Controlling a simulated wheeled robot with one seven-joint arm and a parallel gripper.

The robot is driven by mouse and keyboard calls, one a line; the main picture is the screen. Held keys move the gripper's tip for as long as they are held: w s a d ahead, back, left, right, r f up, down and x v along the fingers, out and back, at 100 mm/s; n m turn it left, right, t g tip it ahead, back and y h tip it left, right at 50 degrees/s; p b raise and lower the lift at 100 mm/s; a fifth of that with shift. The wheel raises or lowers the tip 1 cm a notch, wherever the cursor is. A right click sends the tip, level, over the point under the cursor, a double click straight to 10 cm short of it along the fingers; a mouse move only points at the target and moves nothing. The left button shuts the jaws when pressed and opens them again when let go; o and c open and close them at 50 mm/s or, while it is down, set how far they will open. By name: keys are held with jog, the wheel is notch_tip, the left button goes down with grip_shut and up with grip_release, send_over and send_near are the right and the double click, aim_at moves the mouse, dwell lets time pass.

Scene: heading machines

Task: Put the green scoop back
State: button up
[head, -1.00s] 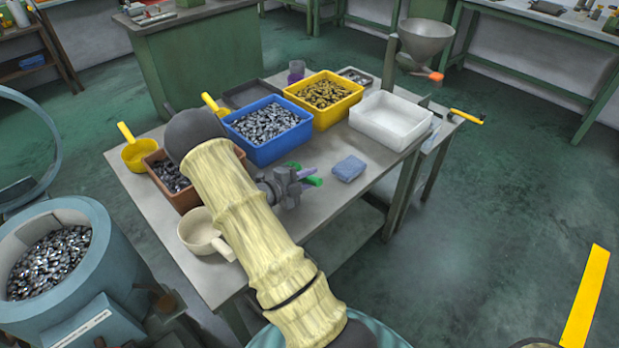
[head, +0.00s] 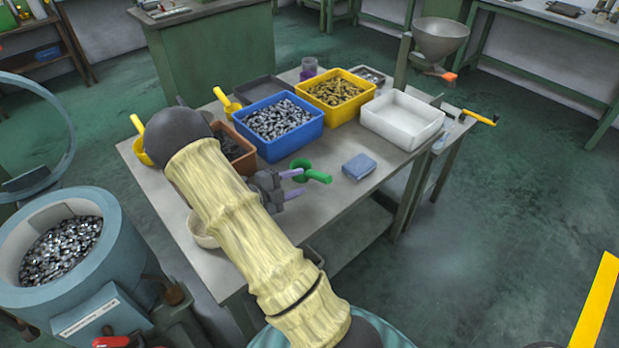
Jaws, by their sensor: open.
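The green scoop (head: 318,177) appears to lie on the grey worktable (head: 330,207), in front of the blue bin. Its round bowl is at the left and its handle points right. My gripper (head: 299,183), dark with purple fingers, is open and just left of and nearer than the scoop, fingers pointing toward it. No part of the scoop is seen between the fingers. I cannot tell whether a finger touches it. My arm hides part of the table's left side.
Behind stand a blue bin (head: 265,147) of metal parts, a yellow bin (head: 341,109) of brass parts and a white empty bin (head: 402,132). A brown bin (head: 246,165) and cream scoop (head: 197,232) are partly behind my arm. A blue block (head: 359,166) lies right.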

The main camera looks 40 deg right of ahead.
jog(key=shift+w+a+r, duration=0.1)
jog(key=shift+a+r, duration=0.05)
jog(key=shift+a, duration=0.8)
jog(key=shift+a+r, duration=0.15)
jog(key=shift+a, duration=0.8)
jog(key=shift+w, duration=0.1)
